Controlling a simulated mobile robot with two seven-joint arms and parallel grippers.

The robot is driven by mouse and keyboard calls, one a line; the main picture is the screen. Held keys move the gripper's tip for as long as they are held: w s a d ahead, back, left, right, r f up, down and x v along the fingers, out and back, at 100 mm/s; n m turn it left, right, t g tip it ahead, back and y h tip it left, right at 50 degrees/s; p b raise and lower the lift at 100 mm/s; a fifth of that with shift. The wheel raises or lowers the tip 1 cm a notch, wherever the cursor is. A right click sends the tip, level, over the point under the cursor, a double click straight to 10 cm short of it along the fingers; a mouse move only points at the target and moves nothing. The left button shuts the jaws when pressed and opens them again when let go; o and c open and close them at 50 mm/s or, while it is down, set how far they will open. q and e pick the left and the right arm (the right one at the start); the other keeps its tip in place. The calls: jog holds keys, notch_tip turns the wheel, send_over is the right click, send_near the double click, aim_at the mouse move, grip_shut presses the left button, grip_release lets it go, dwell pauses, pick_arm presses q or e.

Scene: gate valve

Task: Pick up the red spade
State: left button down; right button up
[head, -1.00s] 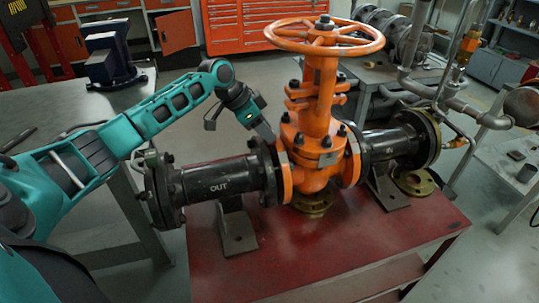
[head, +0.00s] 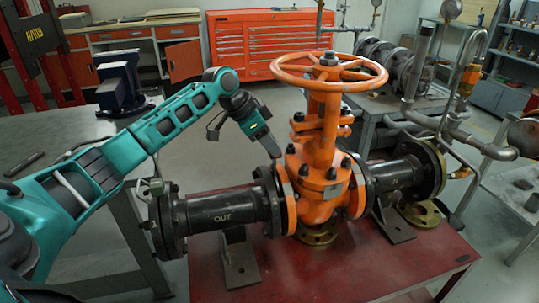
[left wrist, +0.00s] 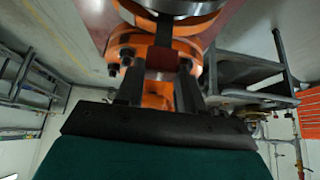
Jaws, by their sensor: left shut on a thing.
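My left gripper (head: 271,148) reaches down from the left to the top of the flange joint between the black OUT pipe (head: 222,216) and the orange gate valve (head: 318,185). In the left wrist view its two dark fingers (left wrist: 161,80) are shut on a dull red piece, the red spade (left wrist: 162,58). The lower part of the spade is hard to make out, so I cannot tell whether it is still between the flanges. In the head view the gripper hides it. My right gripper is not in view.
The valve's orange handwheel (head: 330,72) stands high just right of my left gripper. The valve and pipes rest on a red bench (head: 330,270). A grey table (head: 50,130) with a blue vise (head: 120,80) is at the left. Pipework (head: 450,90) stands at the right.

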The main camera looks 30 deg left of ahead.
pick_arm(q)
notch_tip(320, 180, up, 7)
jog(key=shift+f, duration=0.1)
jog(key=s+d, duration=1.1)
jog(key=d, duration=0.2)
jog(key=shift+s+d, duration=0.35)
jog(key=shift+d, duration=0.05)
jog(key=shift+f, duration=0.2)
